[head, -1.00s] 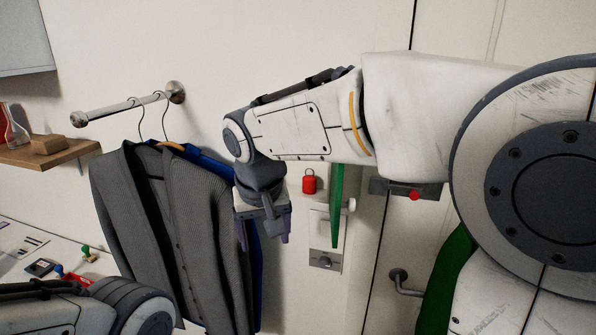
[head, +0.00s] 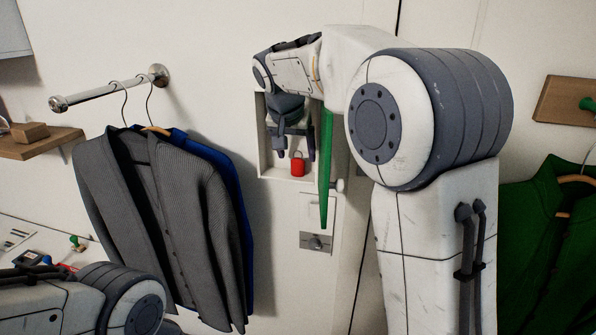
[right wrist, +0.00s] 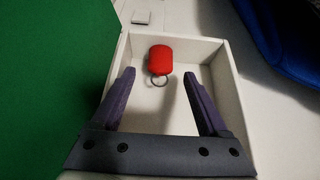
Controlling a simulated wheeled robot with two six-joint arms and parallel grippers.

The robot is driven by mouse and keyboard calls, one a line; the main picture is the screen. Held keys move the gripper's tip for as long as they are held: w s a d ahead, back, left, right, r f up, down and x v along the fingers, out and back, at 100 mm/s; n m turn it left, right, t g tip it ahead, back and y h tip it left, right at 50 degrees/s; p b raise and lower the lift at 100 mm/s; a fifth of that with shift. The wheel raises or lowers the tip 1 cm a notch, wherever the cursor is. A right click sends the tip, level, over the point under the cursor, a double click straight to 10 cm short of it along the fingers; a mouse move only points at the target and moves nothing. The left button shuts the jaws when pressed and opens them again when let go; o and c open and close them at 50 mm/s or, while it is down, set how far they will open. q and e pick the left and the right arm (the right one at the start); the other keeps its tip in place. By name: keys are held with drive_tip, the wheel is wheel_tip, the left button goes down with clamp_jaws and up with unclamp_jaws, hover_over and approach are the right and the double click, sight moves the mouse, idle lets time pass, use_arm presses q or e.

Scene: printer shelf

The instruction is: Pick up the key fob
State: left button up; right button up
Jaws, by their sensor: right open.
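The red key fob (head: 297,165) with a small metal ring sits in a white open box (head: 287,178) on the wall. In the right wrist view the fob (right wrist: 160,60) lies near the box's far wall, with its ring toward me. My right gripper (head: 296,150) is open and empty above the fob in the head view. In the right wrist view its purple fingers (right wrist: 160,85) are spread, one on each side of the ring, apart from the fob. My left arm shows at the lower left, but its gripper is out of view.
A green panel (head: 326,170) hangs just right of the box. Grey and blue jackets (head: 170,210) hang on a rail (head: 110,88) to the left. A wooden shelf (head: 45,143) is at far left. A green garment (head: 545,240) hangs at right.

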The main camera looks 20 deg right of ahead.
sight(297, 159)
drive_tip(key=b+x, duration=0.1)
drive_tip(key=x, duration=0.3)
clamp_jaws()
drive_tip(key=shift+r, duration=0.1)
